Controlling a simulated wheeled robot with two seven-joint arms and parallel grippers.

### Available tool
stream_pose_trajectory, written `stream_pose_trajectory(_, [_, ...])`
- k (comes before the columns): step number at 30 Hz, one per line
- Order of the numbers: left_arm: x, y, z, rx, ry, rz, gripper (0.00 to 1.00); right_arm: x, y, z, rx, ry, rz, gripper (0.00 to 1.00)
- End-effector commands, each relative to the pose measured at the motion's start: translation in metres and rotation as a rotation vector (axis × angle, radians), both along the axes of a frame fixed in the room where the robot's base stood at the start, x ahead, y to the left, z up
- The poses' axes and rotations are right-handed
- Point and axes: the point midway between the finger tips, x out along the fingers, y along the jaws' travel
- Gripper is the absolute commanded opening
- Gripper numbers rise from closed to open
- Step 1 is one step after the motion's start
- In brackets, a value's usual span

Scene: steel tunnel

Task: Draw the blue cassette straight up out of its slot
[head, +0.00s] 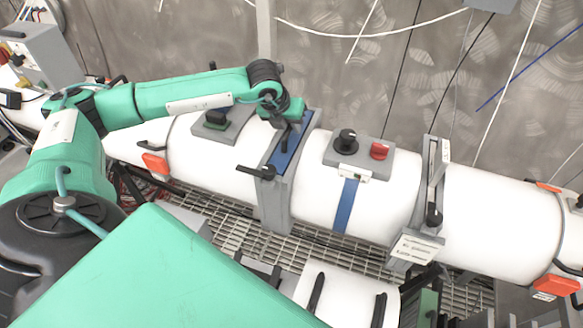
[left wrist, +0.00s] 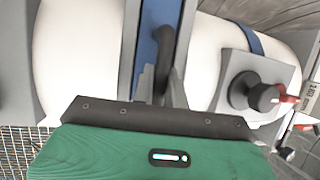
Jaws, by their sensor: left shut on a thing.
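The blue cassette (head: 282,155) sits in a grey slotted frame (head: 275,205) around the white pipe, its blue top level with the frame as far as I can see. My left gripper (head: 284,124) is over the far part of the cassette, shut on its black handle. In the left wrist view the cassette's blue face (left wrist: 149,52) runs between grey frame sides, and the dark curved handle (left wrist: 163,65) reaches down to my left gripper (left wrist: 172,92). The fingertips are partly hidden. My right gripper is in neither view.
A black lever (head: 262,172) sticks out at the frame's near side. A grey box with a black knob (head: 347,140) and red switch (head: 379,151) stands to the right. A second grey frame (head: 428,190) stands further right. Cables hang along the back wall.

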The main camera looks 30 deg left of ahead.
Motion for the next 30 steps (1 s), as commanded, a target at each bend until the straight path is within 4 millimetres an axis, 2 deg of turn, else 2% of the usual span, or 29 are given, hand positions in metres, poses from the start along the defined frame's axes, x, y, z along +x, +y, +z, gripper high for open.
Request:
stream_pose_trajectory(8, [0.001, 0.000, 0.005, -0.001, -0.003, 0.000, 0.00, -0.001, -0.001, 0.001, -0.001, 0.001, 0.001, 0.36])
stream_pose_trajectory(30, [0.001, 0.000, 0.053, -0.001, -0.004, 0.000, 0.00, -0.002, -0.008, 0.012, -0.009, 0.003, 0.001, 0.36])
